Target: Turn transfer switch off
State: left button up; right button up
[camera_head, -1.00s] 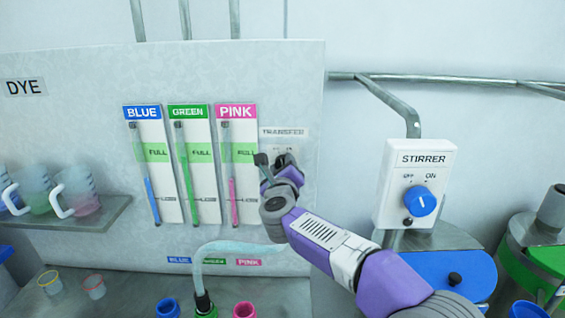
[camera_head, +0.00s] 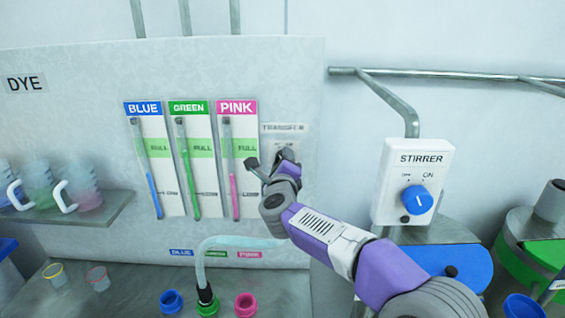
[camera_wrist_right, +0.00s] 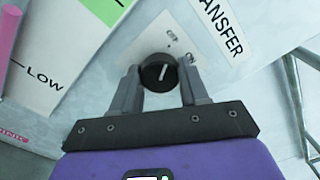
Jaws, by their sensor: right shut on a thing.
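The transfer switch is a black round knob (camera_wrist_right: 158,72) with a white pointer line, on a light plate below the TRANSFER label (camera_wrist_right: 222,26). In the right wrist view my right gripper (camera_wrist_right: 160,80) has its two fingers on either side of the knob, shut on it. The pointer is tilted slightly right of straight up in that view; the small marks above the knob are blurred, one at its upper right seeming to read ON. In the head view my right gripper (camera_head: 270,168) is at the panel below the TRANSFER label (camera_head: 284,128) and hides most of the knob. My left gripper is not in view.
Left of the switch are the BLUE, GREEN and PINK gauges (camera_head: 238,160). A STIRRER box (camera_head: 414,180) with a blue knob stands to the right. A hose (camera_head: 235,243) runs to the green port below. Jugs (camera_head: 78,188) stand on a shelf at left.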

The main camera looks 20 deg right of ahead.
jog(key=o, duration=1.1)
jog(key=shift+c, duration=0.2)
jog(key=shift+s, duration=0.15)
jog(key=v, duration=0.7)
jog(key=shift+b, duration=0.4)
jog(key=shift+s+a, duration=0.1)
jog(key=shift+s, duration=0.05)
